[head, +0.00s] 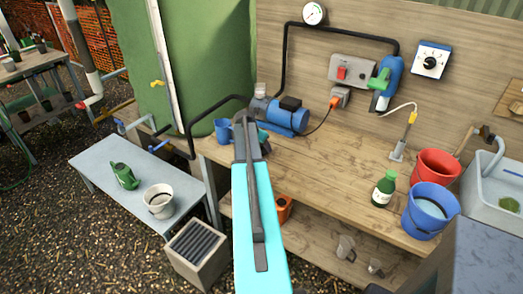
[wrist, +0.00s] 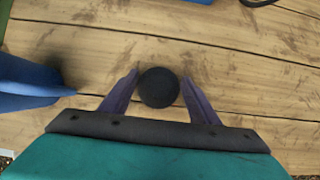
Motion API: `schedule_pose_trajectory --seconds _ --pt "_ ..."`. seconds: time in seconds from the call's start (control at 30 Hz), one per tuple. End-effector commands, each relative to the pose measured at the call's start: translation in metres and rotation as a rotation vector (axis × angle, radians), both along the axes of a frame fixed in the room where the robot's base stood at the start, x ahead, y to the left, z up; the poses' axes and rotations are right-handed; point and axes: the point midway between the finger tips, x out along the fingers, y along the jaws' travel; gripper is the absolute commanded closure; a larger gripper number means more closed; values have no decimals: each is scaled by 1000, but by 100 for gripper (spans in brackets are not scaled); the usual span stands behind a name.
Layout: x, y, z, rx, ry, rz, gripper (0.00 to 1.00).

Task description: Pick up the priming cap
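The priming cap (wrist: 158,87) is a round black disc in the wrist view, seen from above against the wooden bench top. My gripper (wrist: 160,78) has one purple finger on each side of it, with a narrow gap showing at each side. The fingers look open, and I cannot tell the exact height of their tips above the bench. In the head view my gripper (head: 246,122) is over the left end of the bench, by the blue pump. The cap is hidden there behind my arm.
A green bottle (head: 384,189) and buckets stand farther right.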

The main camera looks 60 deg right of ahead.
Motion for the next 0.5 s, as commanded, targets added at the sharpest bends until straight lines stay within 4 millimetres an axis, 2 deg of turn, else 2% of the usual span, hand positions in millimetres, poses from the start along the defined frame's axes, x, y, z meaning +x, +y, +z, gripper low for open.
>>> schedule_pose_trajectory --seconds 0.03,0.13,0.5 --pt "0 0 0 0 0 0 53" --pt "0 0 0 0 0 0 69" --pt "0 0 2 0 0 0 69"
